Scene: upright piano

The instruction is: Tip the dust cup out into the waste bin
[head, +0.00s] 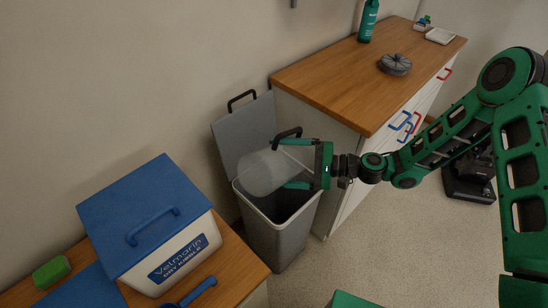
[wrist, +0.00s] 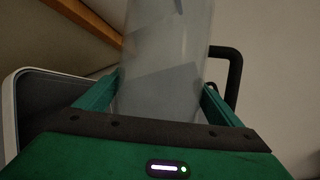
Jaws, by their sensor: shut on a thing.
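The dust cup (head: 268,172) is a cloudy, see-through cylinder with a black handle (head: 287,136). My gripper (head: 298,163) is shut on it and holds it lying roughly on its side over the bin's mouth. In the wrist view the cup (wrist: 165,75) sits between my two green fingers, with the black handle to its right. The grey waste bin (head: 275,238) stands below with its lid (head: 243,130) raised against the wall. Its inside looks dark, and part of the opening is hidden by the cup and my gripper. I cannot tell whether the cup holds dust.
A wooden-topped cabinet (head: 340,75) with coloured handles stands right behind the bin, bearing a grey round item (head: 395,64) and a green bottle (head: 368,20). At lower left, a blue-lidded kibble box (head: 150,225) and a green sponge (head: 51,271) sit on another wooden top.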

